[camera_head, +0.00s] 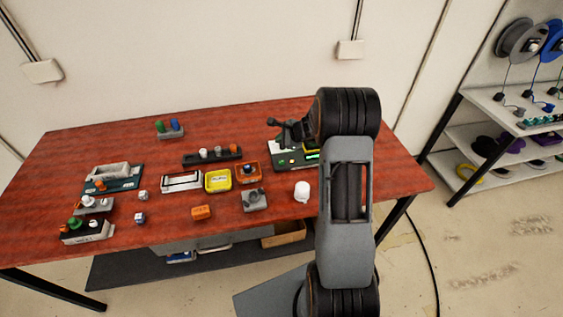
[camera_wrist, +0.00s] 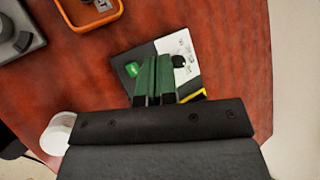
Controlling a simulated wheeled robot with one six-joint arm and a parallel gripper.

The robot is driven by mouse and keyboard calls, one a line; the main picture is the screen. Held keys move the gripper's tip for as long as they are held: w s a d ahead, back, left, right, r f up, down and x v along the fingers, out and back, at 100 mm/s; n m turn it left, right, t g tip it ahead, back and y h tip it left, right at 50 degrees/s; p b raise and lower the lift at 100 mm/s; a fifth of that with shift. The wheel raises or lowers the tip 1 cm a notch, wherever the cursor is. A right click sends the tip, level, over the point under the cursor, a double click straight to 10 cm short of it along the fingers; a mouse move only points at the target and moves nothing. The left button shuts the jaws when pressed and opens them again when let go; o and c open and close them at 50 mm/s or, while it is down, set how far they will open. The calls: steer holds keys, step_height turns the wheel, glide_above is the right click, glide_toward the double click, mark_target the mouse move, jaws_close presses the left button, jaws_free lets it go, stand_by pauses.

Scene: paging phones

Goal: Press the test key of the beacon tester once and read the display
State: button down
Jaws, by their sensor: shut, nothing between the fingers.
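A flat light-and-dark device, which looks like the beacon tester (camera_head: 287,163), lies at the right of the red table, partly behind my arm. It also shows in the wrist view (camera_wrist: 184,46), with a green key (camera_wrist: 132,69) at its left, a black round part and a yellow edge. A bright green strip (camera_head: 313,156) shows on it in the head view; I cannot read anything there. My gripper (camera_wrist: 157,58) is shut and empty, its green fingers over the device, just right of the green key. I cannot tell whether they touch it. The fingers hide part of the device.
A white cylinder (camera_head: 301,191) stands close in front of the device. An orange tray (camera_head: 260,175), a yellow box (camera_head: 218,181) and a grey block (camera_head: 255,201) lie to its left. Several other devices crowd the table's left. A wall rises behind.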

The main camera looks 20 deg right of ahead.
steer(key=shift+f, duration=0.15)
steer(key=b, duration=0.6)
glide_above(281, 162)
step_height(281, 162, down, 8)
steer(key=shift+s+r, duration=0.15)
steer(key=shift+r, duration=0.05)
steer(key=shift+f+b, duration=0.3)
steer(key=shift+f, duration=0.15)
steer(key=shift+f+b, duration=0.9)
steer(key=shift+b, duration=0.3)
stand_by(2.0)
steer(key=shift+r, duration=0.1)
steer(key=shift+r+p, duration=0.55)
steer(key=shift+r, duration=0.25)
steer(key=shift+r+p, duration=1.65)
steer(key=shift+r, duration=0.85)
